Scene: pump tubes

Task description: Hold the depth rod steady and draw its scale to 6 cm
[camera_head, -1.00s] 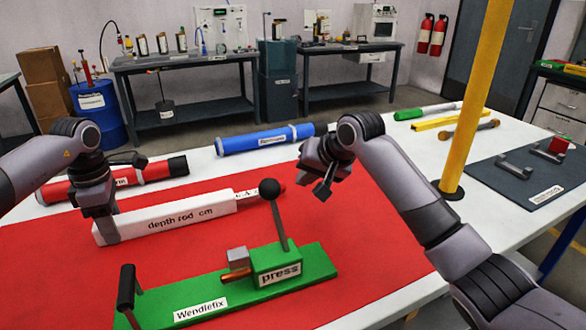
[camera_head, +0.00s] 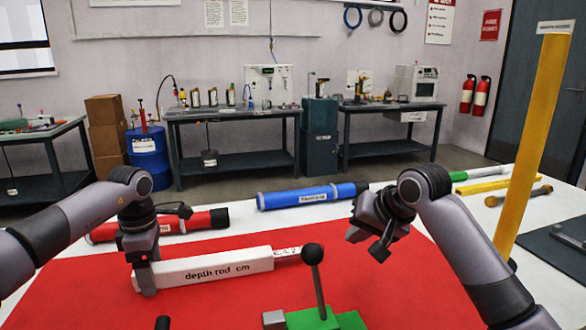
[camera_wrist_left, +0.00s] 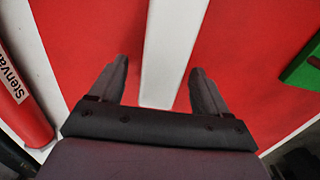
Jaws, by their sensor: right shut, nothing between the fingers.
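The white depth rod (camera_head: 207,269) lies on the red mat, its lettering facing me. Its scale (camera_head: 285,253) shows at the right end, with small digits too blurred to read; the press's black knob partly hides the tip. My left gripper (camera_head: 146,280) is at the rod's left end. In the left wrist view the fingers (camera_wrist_left: 160,85) stand open on either side of the rod (camera_wrist_left: 170,50), with red mat showing between the left finger and the rod. My right gripper (camera_head: 380,250) is shut and empty, to the right of the scale and apart from it.
The green press (camera_head: 325,318) with its upright lever stands in front of the scale end. A red tube (camera_head: 190,222) and a blue tube (camera_head: 305,197) lie behind the rod. A yellow post (camera_head: 530,150) rises at the right. Red mat is clear below my right gripper.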

